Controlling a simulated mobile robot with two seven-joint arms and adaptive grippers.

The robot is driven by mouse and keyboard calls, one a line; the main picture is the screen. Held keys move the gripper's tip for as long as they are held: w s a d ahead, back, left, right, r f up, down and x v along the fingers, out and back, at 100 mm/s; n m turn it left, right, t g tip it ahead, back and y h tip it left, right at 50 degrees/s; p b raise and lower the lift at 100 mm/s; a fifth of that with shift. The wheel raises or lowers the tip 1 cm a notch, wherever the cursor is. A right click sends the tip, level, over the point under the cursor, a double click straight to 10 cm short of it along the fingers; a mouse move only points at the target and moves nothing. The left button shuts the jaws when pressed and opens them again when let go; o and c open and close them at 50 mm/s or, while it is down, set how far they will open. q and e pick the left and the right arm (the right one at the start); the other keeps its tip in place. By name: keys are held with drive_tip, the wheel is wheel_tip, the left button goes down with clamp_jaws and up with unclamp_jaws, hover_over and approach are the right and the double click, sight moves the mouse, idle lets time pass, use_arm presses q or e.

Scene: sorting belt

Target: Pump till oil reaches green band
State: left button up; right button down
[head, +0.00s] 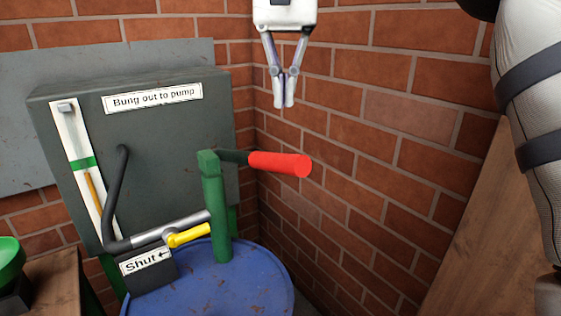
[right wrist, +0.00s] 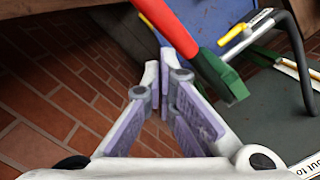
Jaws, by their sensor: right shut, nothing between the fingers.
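The pump is a green post (head: 217,205) on a blue drum (head: 262,285), with a red handle (head: 280,163) sticking out to the right. The handle also shows in the right wrist view (right wrist: 182,25). The white gauge (head: 65,122) on the grey tank has a green band (head: 83,163). An orange-yellow oil column (head: 92,188) stands with its top just below the band. A yellow valve lever (head: 188,235) sits on the hose near a "Shut" sign (head: 146,261) with a left arrow. My right gripper (head: 284,103) is shut and empty, above the handle and apart from it. My left gripper is not in view.
The grey tank (head: 180,130) bears a sign (head: 153,98) reading "Bung out to pump". A dark hose (head: 111,200) runs from tank to pump. Brick walls close the corner behind. A wooden board (head: 485,240) leans at right. A green object (head: 10,258) stands at far left.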

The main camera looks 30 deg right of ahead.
wheel_tip(320, 180, up, 2)
drive_tip(key=shift+w+r, duration=0.1)
drive_tip(key=shift+r, duration=0.05)
idle(1.0)
